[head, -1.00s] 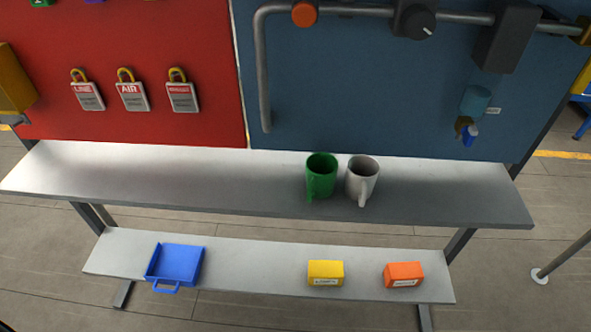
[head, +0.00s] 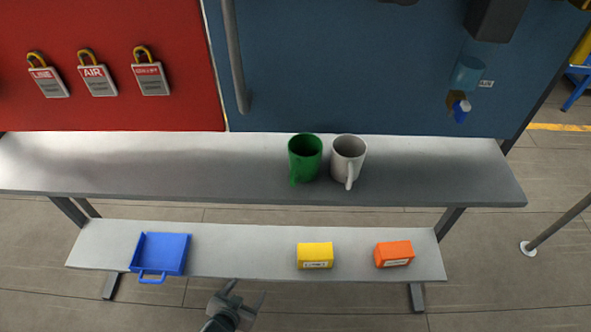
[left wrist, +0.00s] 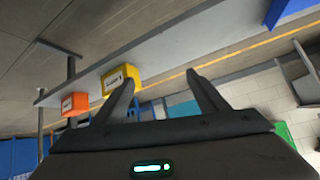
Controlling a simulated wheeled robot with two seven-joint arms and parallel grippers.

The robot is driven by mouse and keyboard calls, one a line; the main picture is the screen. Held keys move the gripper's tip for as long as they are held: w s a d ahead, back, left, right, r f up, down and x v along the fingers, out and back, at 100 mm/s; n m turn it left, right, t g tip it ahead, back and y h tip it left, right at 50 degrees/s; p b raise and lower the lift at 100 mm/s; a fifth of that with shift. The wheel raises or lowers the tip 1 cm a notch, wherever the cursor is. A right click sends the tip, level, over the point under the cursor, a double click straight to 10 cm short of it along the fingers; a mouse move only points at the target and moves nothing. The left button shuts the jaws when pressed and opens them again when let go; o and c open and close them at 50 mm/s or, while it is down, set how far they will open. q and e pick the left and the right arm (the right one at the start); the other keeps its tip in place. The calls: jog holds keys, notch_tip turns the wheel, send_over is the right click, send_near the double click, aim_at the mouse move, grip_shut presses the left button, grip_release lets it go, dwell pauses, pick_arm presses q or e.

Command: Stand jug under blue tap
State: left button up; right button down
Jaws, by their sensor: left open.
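A green jug (head: 305,158) and a white jug (head: 348,158) stand side by side on the upper shelf (head: 430,170), handles toward me. A tap with a blue lever (head: 461,110) is on the blue panel (head: 380,80) at the right, above the shelf. The shelf below the tap is bare. My left gripper (head: 246,292) is at the bottom of the head view, in front of the lower shelf, open and empty. Its open fingers also show in the left wrist view (left wrist: 157,85). My right gripper is not in view.
The lower shelf (head: 235,250) holds a blue tray (head: 160,254), a yellow box (head: 315,255) and an orange box (head: 394,254). Several tagged padlocks (head: 97,78) hang on the red panel (head: 100,20). The left half of the upper shelf is clear.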

pick_arm(q)
jog(key=w+d+r+t+h, duration=0.1)
jog(key=w+d+r, duration=0.1)
jog(key=r, duration=0.3)
jog(key=w+d+r+t, duration=0.1)
jog(key=w+d+r, duration=0.1)
jog(key=r, duration=0.3)
jog(key=t+h+b, duration=0.2)
jog(key=t+h, duration=0.2)
jog(key=t, duration=0.1)
send_near(292, 174)
jog(key=f, duration=0.2)
jog(key=shift+s+a, duration=0.3)
jog(key=shift+s, duration=0.15)
jog(key=p+x, duration=0.3)
jog(key=x, duration=0.8)
jog(key=shift+w+r+p, duration=0.15)
jog(key=shift+w+p, duration=0.15)
jog(key=shift+p, duration=0.1)
jog(key=shift+w+d, duration=0.1)
jog(key=shift+w, duration=0.3)
